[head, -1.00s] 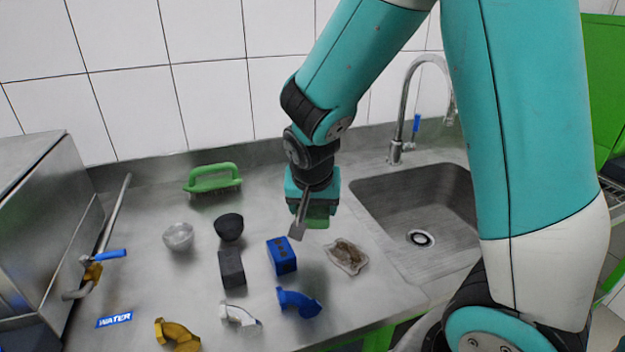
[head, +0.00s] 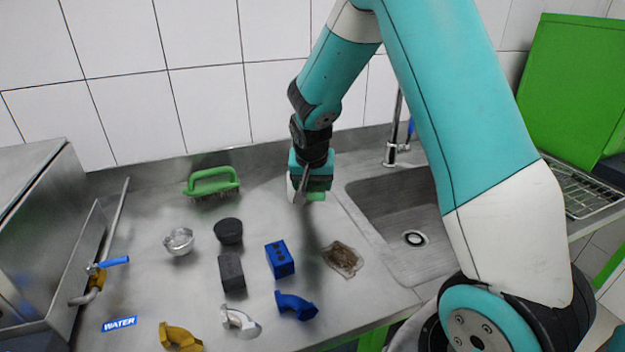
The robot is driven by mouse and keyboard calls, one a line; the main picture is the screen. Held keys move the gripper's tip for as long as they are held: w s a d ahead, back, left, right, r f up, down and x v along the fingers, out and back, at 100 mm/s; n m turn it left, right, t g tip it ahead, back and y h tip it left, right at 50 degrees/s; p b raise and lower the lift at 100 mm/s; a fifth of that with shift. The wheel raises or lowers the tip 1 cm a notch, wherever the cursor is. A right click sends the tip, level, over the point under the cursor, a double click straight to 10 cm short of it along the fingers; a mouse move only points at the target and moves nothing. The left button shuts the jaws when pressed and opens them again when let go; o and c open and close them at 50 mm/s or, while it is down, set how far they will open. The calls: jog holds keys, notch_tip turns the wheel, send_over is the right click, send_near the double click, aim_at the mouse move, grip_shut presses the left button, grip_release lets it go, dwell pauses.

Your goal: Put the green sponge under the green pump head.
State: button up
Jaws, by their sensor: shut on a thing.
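My gripper (head: 306,188) is above the steel worktop, left of the sink, pointing down. It is shut on the green sponge (head: 316,197), of which only a small green part shows below and beside the fingers. The sponge appears held above the worktop; the exact height is unclear. I see no pump head that I can tell is green in this view. A green-handled brush (head: 211,183) lies at the back left, apart from the gripper.
A blue block (head: 280,258), dark block (head: 231,272), black cup (head: 228,231), and silver cup (head: 179,241) stand mid-worktop. Blue (head: 295,305), silver (head: 241,322) and yellow (head: 180,336) elbows lie in front.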

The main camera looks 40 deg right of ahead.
jog(key=shift+f, duration=0.1)
jog(key=o, duration=0.5)
jog(key=shift+f, duration=0.1)
jog(key=o, duration=0.4)
jog(key=shift+o, duration=0.2)
jog(key=shift+a+r, duration=0.1)
jog(key=shift+r, duration=0.45)
jog(key=a+v, duration=0.1)
jog(key=v, duration=1.1)
jog(key=s+a+r+n+g+y, duration=0.1)
jog(key=s+a+n+y, duration=0.2)
jog(key=s+a+n, duration=0.4)
jog(key=s+a+n+g+y, duration=0.2)
jog(key=s+a+n+y, duration=0.2)
jog(key=s+a+n, duration=0.4)
jog(key=s+a, duration=0.5)
jog(key=s, duration=0.4)
jog(key=shift+s+r+g+b, duration=0.25)
jog(key=shift+r+g+b, duration=0.05)
jog(key=shift+r+b, duration=0.1)
